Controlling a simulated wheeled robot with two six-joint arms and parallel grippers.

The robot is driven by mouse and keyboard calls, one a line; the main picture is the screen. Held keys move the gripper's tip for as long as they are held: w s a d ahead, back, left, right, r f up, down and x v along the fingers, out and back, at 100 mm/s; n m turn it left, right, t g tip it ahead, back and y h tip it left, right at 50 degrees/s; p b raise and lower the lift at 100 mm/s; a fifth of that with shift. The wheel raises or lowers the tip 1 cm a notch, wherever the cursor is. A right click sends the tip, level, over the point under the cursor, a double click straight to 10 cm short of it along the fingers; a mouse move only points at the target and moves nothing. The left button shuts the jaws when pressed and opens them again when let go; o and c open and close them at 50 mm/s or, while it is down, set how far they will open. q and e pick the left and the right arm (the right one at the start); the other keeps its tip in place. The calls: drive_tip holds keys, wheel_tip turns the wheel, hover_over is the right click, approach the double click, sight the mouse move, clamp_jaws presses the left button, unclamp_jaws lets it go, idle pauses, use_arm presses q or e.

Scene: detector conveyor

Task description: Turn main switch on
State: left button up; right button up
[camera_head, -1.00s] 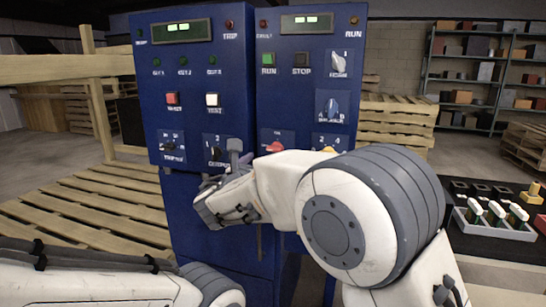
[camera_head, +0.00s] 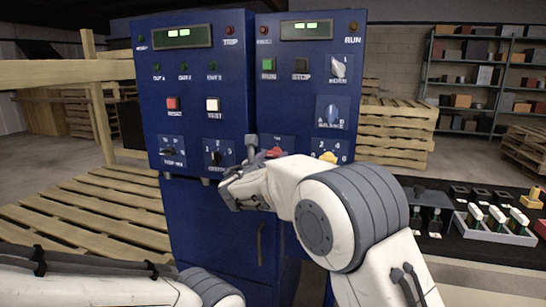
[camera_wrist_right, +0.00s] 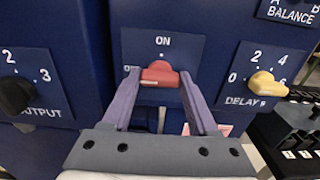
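The main switch is a red knob (camera_wrist_right: 160,75) on a blue panel, with ON above it and an OFF label, partly hidden, at its left. Its bar lies about level, pointing toward the OFF side rather than up to ON. In the head view the red knob (camera_head: 275,152) shows just right of my right gripper (camera_head: 252,153). In the right wrist view my right gripper (camera_wrist_right: 160,85) is open, its fingertips on either side of the knob; I cannot tell whether they touch it. My left gripper is out of view; only part of my left arm shows at lower left.
A black OUTPUT knob (camera_wrist_right: 15,95) is left of the switch and a yellow DELAY knob (camera_wrist_right: 268,84) right of it. The blue cabinet (camera_head: 210,230) carries more buttons and lamps. A dark table (camera_head: 480,250) with a parts tray is at right; wooden pallets (camera_head: 100,210) lie at left.

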drive_tip(key=c, duration=0.3)
drive_tip(key=shift+f+m+b, duration=0.15)
drive_tip(key=shift+m+b, duration=0.15)
drive_tip(key=shift+b, duration=0.3)
drive_tip(key=shift+c, duration=0.2)
drive_tip(key=shift+m+b, duration=8.5)
drive_tip(key=shift+m, duration=0.2)
drive_tip(key=o, duration=1.4)
drive_tip(key=shift+d, duration=0.1)
drive_tip(key=shift+s, duration=0.1)
